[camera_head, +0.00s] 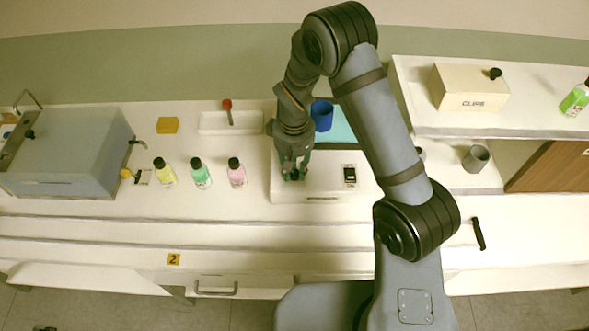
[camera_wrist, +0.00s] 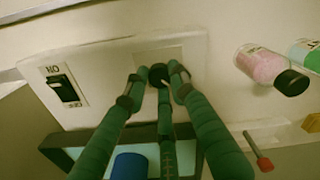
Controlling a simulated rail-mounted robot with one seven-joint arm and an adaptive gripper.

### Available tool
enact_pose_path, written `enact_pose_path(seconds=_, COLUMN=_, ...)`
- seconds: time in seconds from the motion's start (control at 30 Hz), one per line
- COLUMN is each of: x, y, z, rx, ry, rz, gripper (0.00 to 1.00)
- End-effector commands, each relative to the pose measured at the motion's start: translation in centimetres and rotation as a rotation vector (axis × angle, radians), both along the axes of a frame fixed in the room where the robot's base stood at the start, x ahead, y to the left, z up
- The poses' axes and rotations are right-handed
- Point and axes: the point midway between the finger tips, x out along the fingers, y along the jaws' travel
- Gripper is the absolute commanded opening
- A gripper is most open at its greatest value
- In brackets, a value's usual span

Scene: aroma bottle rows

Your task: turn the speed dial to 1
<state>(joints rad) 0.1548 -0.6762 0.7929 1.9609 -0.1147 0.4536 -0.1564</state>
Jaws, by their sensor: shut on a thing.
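The speed dial (camera_wrist: 158,74) is a small black knob on the front of a white device, seen in the wrist view. My gripper (camera_wrist: 157,82) has its green fingers around the knob and is shut on it. In the head view my gripper (camera_head: 292,173) points down at the left part of the device's front (camera_head: 335,190) and hides the dial. The dial's marks and its setting cannot be read.
A black rocker switch (camera_head: 349,175) sits right of my gripper on the device. A blue cup (camera_head: 322,115) stands on the device's teal top (camera_head: 342,130). Pink (camera_head: 236,175), green (camera_head: 200,175) and yellow (camera_head: 164,174) bottles stand to the left. The counter in front is clear.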

Motion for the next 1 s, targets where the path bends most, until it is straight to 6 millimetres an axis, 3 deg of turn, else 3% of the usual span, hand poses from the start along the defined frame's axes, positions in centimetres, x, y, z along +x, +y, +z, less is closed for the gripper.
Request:
enact_pose_path(seconds=0.27, x=0.6, y=0.4, z=0.4, rx=0.009, ry=-0.018, rz=0.004, gripper=0.00)
enact_pose_path(seconds=0.3, x=0.6, y=0.4, z=0.4, rx=0.009, ry=-0.018, rz=0.004, gripper=0.26)
enact_pose_path(seconds=0.6, x=0.3, y=0.3, z=0.2, rx=0.005, ry=-0.010, rz=0.002, gripper=0.43)
enact_pose_path(seconds=0.87, x=0.2, y=0.2, z=0.1, rx=0.004, ry=-0.006, rz=0.001, gripper=0.43)
enact_pose_path(seconds=1.0, x=0.3, y=0.2, z=1.1, rx=0.004, ry=-0.008, rz=0.002, gripper=0.43)
